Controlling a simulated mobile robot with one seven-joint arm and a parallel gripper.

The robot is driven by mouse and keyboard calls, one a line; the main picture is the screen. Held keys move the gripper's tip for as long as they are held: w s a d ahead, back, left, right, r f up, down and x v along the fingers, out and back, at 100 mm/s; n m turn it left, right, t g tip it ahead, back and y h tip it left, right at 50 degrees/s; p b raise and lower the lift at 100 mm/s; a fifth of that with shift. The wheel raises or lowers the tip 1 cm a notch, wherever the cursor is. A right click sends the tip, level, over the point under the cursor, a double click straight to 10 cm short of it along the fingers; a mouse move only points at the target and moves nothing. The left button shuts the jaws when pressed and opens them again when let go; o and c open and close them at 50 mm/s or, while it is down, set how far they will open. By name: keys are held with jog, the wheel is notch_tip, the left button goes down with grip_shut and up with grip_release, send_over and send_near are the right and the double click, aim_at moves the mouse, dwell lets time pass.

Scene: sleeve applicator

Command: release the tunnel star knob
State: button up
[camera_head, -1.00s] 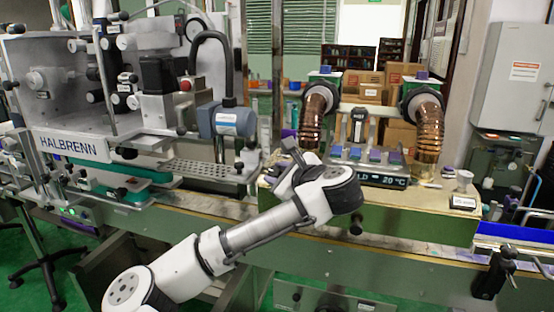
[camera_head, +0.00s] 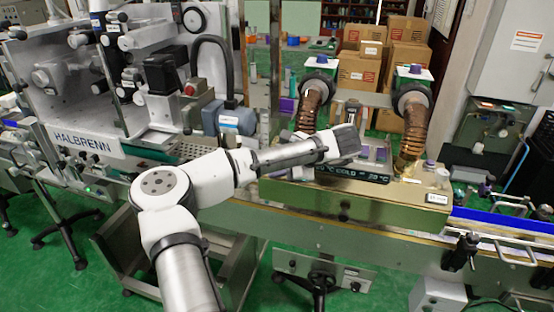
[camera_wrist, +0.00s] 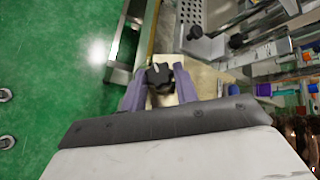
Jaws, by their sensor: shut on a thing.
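My gripper (camera_wrist: 160,72) shows in the wrist view with two purple fingers. They are shut on a black star knob (camera_wrist: 161,77), one finger on each side of it. The knob sits over a pale beige surface near the edge of the machine. In the head view my arm reaches over to the tunnel (camera_head: 345,203), a beige-topped unit with ribbed copper ducts (camera_head: 413,138) and a lit display (camera_head: 350,174). My own arm hides the gripper and the held knob there.
The labelled HALBRENN machine (camera_head: 85,145) stands to the left. A blue-grey motor box (camera_head: 236,121) is close to my forearm. A blue-edged conveyor (camera_head: 490,219) runs off to the right. In the wrist view a perforated metal plate (camera_wrist: 192,14) lies above the knob. Green floor is open at left.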

jog(key=n+g, duration=0.1)
jog(key=n+g+h, duration=0.1)
jog(key=n+g, duration=0.1)
jog(key=n+g+h, duration=0.1)
jog(key=n+g, duration=0.1)
jog(key=shift+w+a+r, duration=0.1)
jog(key=shift+w+r, duration=0.1)
jog(key=shift+w, duration=0.15)
jog(key=n+g+h, duration=0.1)
jog(key=n+h, duration=0.1)
jog(key=n+g+h, duration=0.2)
jog(key=shift+w+a+n, duration=0.15)
jog(key=shift+a+n, duration=0.05)
jog(key=shift+n, duration=0.1)
dwell(0.4)
jog(key=o, duration=1)
jog(key=shift+c, duration=0.2)
jog(key=shift+r, duration=0.15)
jog(key=v, duration=1.3)
jog(key=shift+r, duration=0.3)
